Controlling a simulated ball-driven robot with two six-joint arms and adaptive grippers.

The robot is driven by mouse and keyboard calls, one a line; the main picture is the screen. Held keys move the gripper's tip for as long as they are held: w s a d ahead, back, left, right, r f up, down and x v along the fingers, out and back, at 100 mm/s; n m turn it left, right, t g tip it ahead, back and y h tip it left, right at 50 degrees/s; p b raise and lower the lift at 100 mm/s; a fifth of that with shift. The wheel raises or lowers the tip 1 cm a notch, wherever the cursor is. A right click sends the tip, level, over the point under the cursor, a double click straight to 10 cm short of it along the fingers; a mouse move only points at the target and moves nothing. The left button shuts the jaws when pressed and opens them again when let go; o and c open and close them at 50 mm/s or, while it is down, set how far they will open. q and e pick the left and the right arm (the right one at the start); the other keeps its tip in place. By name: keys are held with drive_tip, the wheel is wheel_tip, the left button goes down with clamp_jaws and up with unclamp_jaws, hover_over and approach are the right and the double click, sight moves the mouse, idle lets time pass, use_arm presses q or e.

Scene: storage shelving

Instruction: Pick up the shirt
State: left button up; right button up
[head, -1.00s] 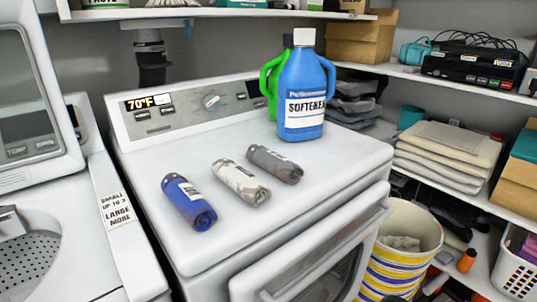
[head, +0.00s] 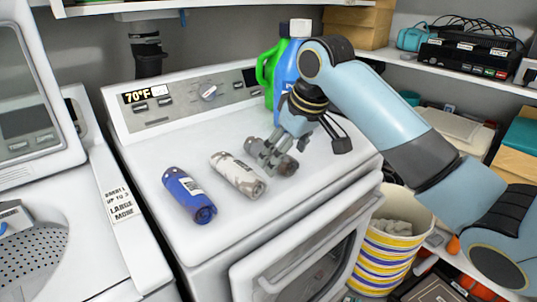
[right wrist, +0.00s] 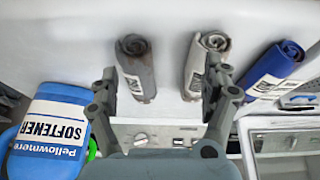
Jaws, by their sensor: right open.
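Three rolled shirts lie in a row on the white dryer top (head: 235,135): a blue one (head: 189,195), a mottled white-grey one (head: 237,175) and a dark grey one (head: 285,165). In the head view my right gripper (head: 303,150) is open over the grey roll and partly hides it. In the right wrist view the spread, empty fingers (right wrist: 160,92) frame the grey roll (right wrist: 137,68). The mottled roll (right wrist: 207,65) is by the right finger, and the blue roll (right wrist: 273,68) is farther right. My left gripper is out of view.
A blue softener bottle (head: 286,75) and a green bottle (head: 265,75) stand at the dryer's back, close behind my right gripper. A striped basket (head: 385,250) stands right of the dryer. Shelves with folded cloth (head: 450,125) are at the right.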

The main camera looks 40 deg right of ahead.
sight(253, 145)
drive_tip(key=w+d+r, duration=0.1)
drive_tip(key=w+r, duration=0.2)
drive_tip(key=w+d+r, duration=0.1)
drive_tip(key=w, duration=0.1)
drive_tip(key=shift+w+d+r, duration=0.15)
drive_tip(key=shift+w+d, duration=0.05)
drive_tip(key=shift+d, duration=0.15)
drive_tip(key=x, duration=0.4)
drive_tip(key=shift+w+f, duration=0.2)
drive_tip(key=shift+f, duration=0.1)
drive_tip(key=x, duration=0.5)
drive_tip(key=shift+w+f, duration=0.2)
drive_tip(key=shift+f, duration=0.05)
drive_tip(key=c, duration=1.3)
drive_tip(key=shift+c, duration=0.3)
drive_tip(key=shift+r, duration=0.2)
